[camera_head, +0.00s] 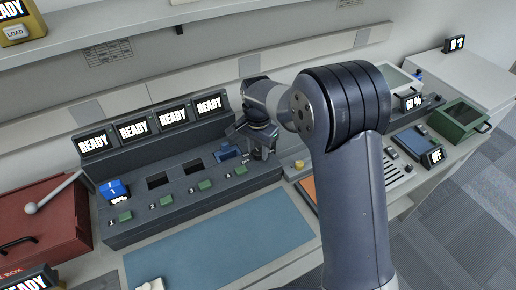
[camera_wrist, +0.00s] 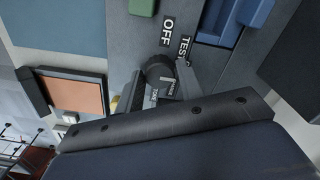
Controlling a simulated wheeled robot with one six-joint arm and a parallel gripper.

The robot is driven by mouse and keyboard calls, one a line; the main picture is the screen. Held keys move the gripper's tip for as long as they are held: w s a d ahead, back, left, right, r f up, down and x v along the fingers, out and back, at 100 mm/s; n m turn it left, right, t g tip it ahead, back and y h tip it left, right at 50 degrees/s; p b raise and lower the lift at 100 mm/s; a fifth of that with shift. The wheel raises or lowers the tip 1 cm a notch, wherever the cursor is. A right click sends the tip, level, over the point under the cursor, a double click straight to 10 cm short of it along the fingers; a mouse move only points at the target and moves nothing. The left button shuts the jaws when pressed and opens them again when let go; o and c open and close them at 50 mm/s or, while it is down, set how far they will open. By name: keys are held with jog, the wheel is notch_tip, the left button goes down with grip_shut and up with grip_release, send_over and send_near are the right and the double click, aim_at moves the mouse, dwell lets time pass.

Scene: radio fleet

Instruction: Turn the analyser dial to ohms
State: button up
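The dial (camera_wrist: 158,72) is a round black knob in the middle of the wrist view, on the dark panel. A white OFF label is above it and a TEST label to its upper right. Smaller white labels below it are too small and tilted to read. In the head view my gripper (camera_head: 262,150) is down at the right end of the charger bank and hides most of the dial. In the wrist view my gripper (camera_wrist: 158,92) has dark finger parts close to both sides of the knob. I cannot tell whether they touch it.
The charger bank (camera_head: 190,222) has several READY screens, green buttons and a blue battery (camera_head: 114,190) in its left slot. A blue mat (camera_head: 225,245) lies in front. A red box (camera_head: 40,225) stands left. An orange pad (camera_head: 308,188) and a green tray (camera_head: 462,113) are right.

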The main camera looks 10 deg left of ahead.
aim_at(258, 152)
jog(key=o, duration=0.3)
notch_tip(258, 152, up, 11)
jog(key=shift+b, duration=0.4)
jog(key=shift+f, duration=0.2)
notch_tip(258, 152, down, 11)
jog(key=shift+r+p, duration=0.15)
jog(key=shift+p, duration=0.25)
jog(key=shift+n, duration=0.3)
dwell(0.3)
